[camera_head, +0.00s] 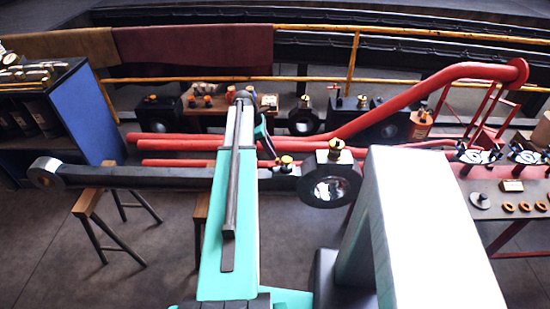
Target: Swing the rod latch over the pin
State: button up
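A long dark connecting rod (140,176) lies across the view. It has a round eye (46,172) at its left end and a large ring (330,186) with a brass cap at its right end. My teal and grey arm reaches forward across its middle and hides part of it. Past the rod, a small teal and dark part at the far end of my arm seems to be my gripper (266,136); its fingers cannot be made out. I cannot single out a latch or its pin with certainty.
Wooden-topped trestles (88,203) stand under the rod. Red pipes (400,100) run behind it, with a yellow railing (352,62) beyond. A blue-sided cabinet (88,115) stands left. A bench with small rings (508,206) is at right. My pale body part blocks the lower right.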

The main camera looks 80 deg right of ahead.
aim_at(276, 162)
jog(key=shift+p+x, duration=0.4)
jog(key=shift+x, duration=2.1)
grip_shut()
